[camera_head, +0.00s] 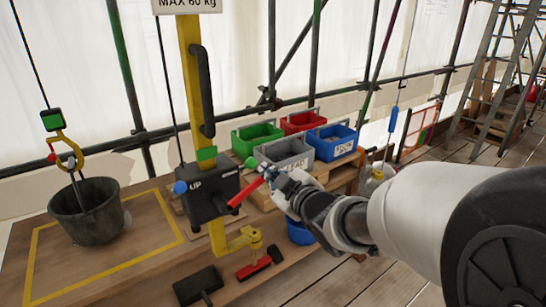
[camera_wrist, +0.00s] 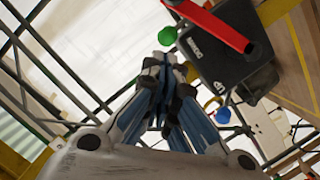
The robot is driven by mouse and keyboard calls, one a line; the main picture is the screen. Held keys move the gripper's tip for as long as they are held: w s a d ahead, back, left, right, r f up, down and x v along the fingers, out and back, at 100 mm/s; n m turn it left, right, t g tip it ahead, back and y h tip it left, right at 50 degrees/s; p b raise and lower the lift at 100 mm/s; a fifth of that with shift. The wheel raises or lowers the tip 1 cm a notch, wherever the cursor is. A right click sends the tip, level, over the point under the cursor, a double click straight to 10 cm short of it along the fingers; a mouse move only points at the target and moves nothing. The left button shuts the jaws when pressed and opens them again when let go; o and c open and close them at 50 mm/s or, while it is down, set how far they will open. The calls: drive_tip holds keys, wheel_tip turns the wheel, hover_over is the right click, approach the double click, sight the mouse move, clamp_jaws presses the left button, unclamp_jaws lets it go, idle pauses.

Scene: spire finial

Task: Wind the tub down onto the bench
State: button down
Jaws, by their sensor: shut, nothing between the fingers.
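The black tub (camera_head: 90,225) hangs upright from a yellow hook (camera_head: 62,145) on a rope, over the yellow outline on the wooden bench (camera_head: 45,265). I cannot tell whether its base touches the bench. Right of it, the dark winch box (camera_head: 207,208), marked UP, stands on a yellow post and has a blue knob, a green part and a red crank arm (camera_head: 245,191). The red crank arm (camera_wrist: 215,22) and box (camera_wrist: 225,60) also show in the wrist view. My gripper (camera_head: 272,176) is shut and empty beside the crank's outer end; contact is unclear. It points up in the wrist view (camera_wrist: 163,62).
Green (camera_head: 257,132), red (camera_head: 300,119), blue (camera_head: 333,141) and grey (camera_head: 285,152) bins stand behind my gripper. A black mallet (camera_head: 198,284) and a red-headed tool (camera_head: 260,265) lie at the bench front. Scaffold poles line the back.

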drive_tip(key=w+f+b, duration=0.1)
drive_tip(key=w+f, duration=0.3)
drive_tip(key=w, duration=0.1)
drive_tip(key=shift+d+b, duration=0.25)
drive_tip(key=shift+b, duration=0.05)
drive_tip(key=shift+r, duration=0.1)
drive_tip(key=shift+w+d, duration=0.1)
drive_tip(key=shift+w+d+f+m+p, duration=0.1)
drive_tip(key=shift+d+f+m+p, duration=0.05)
drive_tip(key=shift+f+m+p, duration=0.25)
drive_tip(key=shift+f, duration=0.1)
